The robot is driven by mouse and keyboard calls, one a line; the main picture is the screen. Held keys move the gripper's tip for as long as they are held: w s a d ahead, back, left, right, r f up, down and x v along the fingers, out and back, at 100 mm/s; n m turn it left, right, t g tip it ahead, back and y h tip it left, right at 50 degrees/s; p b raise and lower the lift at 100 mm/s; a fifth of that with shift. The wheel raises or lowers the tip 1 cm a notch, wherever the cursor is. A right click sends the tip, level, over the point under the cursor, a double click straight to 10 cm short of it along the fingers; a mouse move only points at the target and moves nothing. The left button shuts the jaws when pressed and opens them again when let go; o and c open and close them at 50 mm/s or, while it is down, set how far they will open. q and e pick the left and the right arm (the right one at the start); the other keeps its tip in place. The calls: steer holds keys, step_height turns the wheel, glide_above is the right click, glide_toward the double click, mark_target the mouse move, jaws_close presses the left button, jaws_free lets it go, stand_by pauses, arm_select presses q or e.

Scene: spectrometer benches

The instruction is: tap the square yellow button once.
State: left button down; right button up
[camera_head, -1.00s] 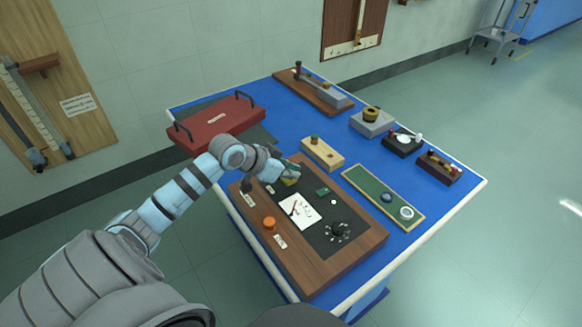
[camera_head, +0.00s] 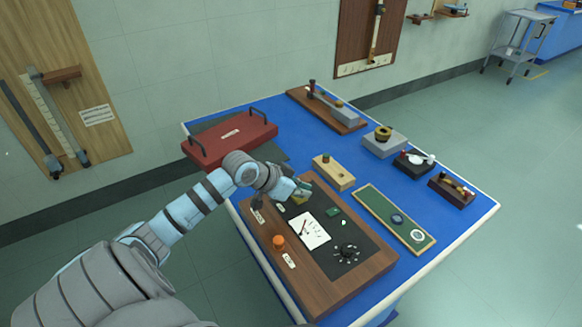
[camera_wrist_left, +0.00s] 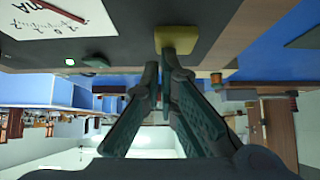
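The square yellow button (camera_head: 299,200) is on the dark panel of the wood-framed console (camera_head: 335,296), near its back left corner. In the left wrist view, the yellow button (camera_wrist_left: 192,35) is just past my fingertips. My left gripper (camera_head: 304,187) is over the button and partly hides it. In the left wrist view, the left gripper (camera_wrist_left: 160,66) has its fingers drawn together at the tips with nothing held between them. The tips look at or very close to the button; I cannot tell whether it is pressed. My right gripper is out of view.
A wooden block (camera_head: 334,173) and a red case (camera_head: 230,138) stand close behind.

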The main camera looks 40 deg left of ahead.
mark_target(301, 200)
arm_select(q)
step_height(301, 200, up, 4)
steer(key=p, duration=0.4)
steer(key=p+v, duration=0.4)
steer(key=v, duration=0.5)
steer(key=shift+s+r, duration=0.15)
steer(key=shift+s, duration=0.25)
steer(key=shift+a, duration=0.15)
